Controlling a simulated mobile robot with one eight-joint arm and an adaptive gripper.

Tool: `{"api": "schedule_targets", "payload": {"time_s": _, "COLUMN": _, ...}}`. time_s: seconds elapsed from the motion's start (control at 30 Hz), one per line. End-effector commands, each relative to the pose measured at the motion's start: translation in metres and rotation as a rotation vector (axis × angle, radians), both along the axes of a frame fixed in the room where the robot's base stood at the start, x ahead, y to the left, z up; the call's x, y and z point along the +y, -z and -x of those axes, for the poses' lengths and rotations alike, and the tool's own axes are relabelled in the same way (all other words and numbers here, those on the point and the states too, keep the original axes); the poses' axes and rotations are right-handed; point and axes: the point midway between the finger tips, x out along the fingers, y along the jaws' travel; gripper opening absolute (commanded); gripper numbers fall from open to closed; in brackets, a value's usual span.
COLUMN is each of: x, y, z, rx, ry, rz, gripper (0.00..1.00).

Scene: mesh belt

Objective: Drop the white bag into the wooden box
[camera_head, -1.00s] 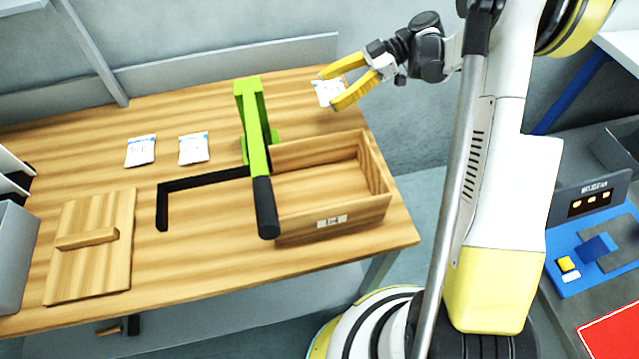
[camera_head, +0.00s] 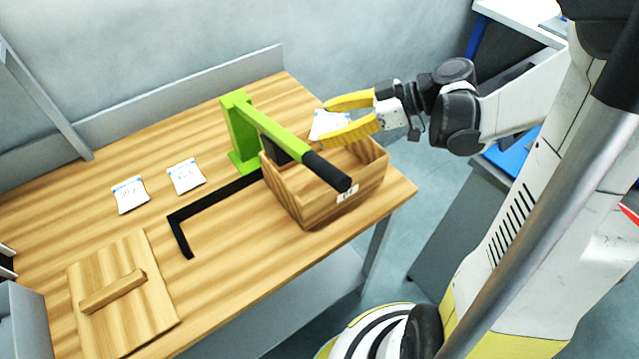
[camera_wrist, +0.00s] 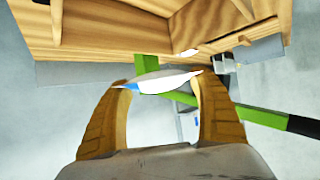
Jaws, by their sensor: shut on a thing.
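My gripper (camera_head: 350,117) has yellow fingers and is shut on a white bag (camera_head: 328,125) with a blue edge. It holds the bag above the back part of the open wooden box (camera_head: 312,207), which stands near the table's right end. In the wrist view the bag (camera_wrist: 168,81) lies between the two fingertips of my gripper (camera_wrist: 165,84). The box's inside is largely hidden by the gripper and a green arm. Two other white bags lie flat on the table, one at the left (camera_head: 129,195) and one nearer the box (camera_head: 186,176).
A black angled bar (camera_head: 205,208) lies on the table (camera_head: 235,240). A wooden lid with a handle (camera_head: 148,310) lies at the front left.

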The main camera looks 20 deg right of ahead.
Motion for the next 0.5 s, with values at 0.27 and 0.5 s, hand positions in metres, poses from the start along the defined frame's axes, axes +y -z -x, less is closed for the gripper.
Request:
{"api": "schedule_targets", "payload": {"time_s": 0.27, "x": 0.0, "y": 0.014, "z": 0.004, "rx": -0.001, "ry": 0.017, "rz": -0.001, "gripper": 0.44}}
{"api": "schedule_targets", "payload": {"time_s": 0.5, "x": 0.0, "y": 0.044, "z": 0.004, "rx": 0.0, "ry": 0.016, "rz": -0.001, "gripper": 0.44}}
